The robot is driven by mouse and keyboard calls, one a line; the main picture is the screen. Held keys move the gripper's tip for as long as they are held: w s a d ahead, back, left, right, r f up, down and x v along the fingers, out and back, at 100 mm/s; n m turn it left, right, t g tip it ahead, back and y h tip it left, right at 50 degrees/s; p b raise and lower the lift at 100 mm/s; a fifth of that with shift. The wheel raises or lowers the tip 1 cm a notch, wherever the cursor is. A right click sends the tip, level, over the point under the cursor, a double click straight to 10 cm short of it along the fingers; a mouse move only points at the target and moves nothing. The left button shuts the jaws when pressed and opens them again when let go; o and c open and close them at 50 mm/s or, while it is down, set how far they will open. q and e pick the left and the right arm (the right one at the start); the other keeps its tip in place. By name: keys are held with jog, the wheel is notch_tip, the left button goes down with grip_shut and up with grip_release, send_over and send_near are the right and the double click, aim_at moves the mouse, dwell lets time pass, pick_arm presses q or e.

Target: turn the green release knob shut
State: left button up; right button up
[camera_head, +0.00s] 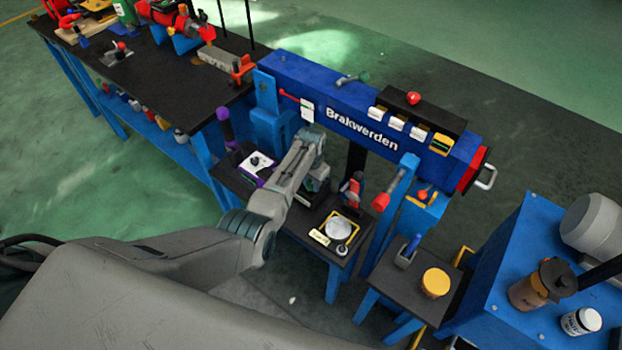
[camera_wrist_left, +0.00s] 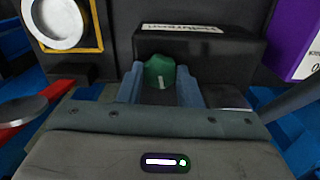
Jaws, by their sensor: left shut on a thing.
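The green release knob (camera_wrist_left: 159,70) shows in the left wrist view, in front of a black block (camera_wrist_left: 205,50) with a white label. A short pale mark runs up and down on its near side. My left gripper (camera_wrist_left: 159,88) has one finger on each side of the knob and is shut on it. In the head view my left gripper (camera_head: 312,182) reaches down to the small black table in the middle, and the knob is mostly hidden there by my arm. My right gripper is not in view.
A round silver dish (camera_head: 337,228) in a yellow frame lies close by on the same table. A purple-edged white card (camera_head: 257,163) lies on its other side. A red-handled lever (camera_head: 353,187) stands near. The blue "Brakwerden" beam (camera_head: 360,128) rises behind.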

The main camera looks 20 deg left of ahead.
aim_at(311, 184)
pick_arm(q)
jog(key=shift+m+p, duration=0.35)
jog(key=shift+m, duration=0.85)
jog(key=o, duration=1)
jog(key=shift+c, duration=0.2)
jog(key=shift+r, duration=0.15)
jog(key=shift+r, duration=0.35)
notch_tip(311, 184, up, 10)
jog(key=shift+f, duration=0.1)
